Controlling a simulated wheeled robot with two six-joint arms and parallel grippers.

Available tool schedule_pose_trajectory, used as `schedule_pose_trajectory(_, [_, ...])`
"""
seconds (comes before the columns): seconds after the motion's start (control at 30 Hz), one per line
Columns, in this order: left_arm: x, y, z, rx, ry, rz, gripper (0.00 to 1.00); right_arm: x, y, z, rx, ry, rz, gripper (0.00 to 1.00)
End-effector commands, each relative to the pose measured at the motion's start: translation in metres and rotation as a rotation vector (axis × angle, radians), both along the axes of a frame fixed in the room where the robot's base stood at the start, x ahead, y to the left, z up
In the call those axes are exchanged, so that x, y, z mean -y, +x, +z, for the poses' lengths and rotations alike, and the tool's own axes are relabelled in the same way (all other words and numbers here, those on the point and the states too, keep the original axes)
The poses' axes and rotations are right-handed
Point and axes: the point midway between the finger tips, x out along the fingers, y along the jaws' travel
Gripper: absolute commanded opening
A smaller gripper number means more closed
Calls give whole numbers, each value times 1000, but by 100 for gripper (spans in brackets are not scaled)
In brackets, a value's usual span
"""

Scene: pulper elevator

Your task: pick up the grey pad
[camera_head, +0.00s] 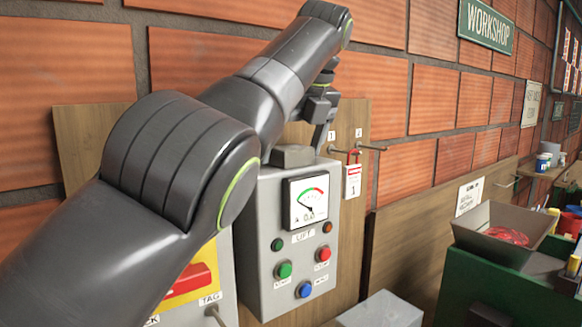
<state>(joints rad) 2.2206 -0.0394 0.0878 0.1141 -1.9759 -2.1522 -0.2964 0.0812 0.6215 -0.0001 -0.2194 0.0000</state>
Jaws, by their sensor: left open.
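I cannot make out a clear grey pad. A dark grey block (293,156) sits on top of the grey control box; I cannot tell whether it is the pad or part of the box. My left arm crosses the view from the lower left, and my left gripper (321,125) points down by the wooden board, just above and right of that block. It is open, and its fingers are small and partly overlapped by my arm. A red-shackled padlock with a white tag (352,180) marked 1 hangs on a peg to its right. My right gripper is out of view.
The control box (262,210) carries a gauge, lamps and green, red and blue buttons. A red switch on a yellow plate (190,284) is partly behind my arm. A grey tray (503,232) with red contents stands on a green cabinet (480,290) at right.

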Motion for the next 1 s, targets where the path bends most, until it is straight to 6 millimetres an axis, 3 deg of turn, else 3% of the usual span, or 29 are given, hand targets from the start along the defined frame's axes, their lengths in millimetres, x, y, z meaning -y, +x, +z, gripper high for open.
schedule_pose_trajectory(0.17, [0,0,1,0,0,0,89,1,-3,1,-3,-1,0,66])
schedule_pose_trajectory(0.53, [0,0,1,0,0,0,42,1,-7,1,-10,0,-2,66])
schedule_pose_trajectory(1.0, [0,0,10,0,0,0,41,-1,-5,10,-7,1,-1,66])
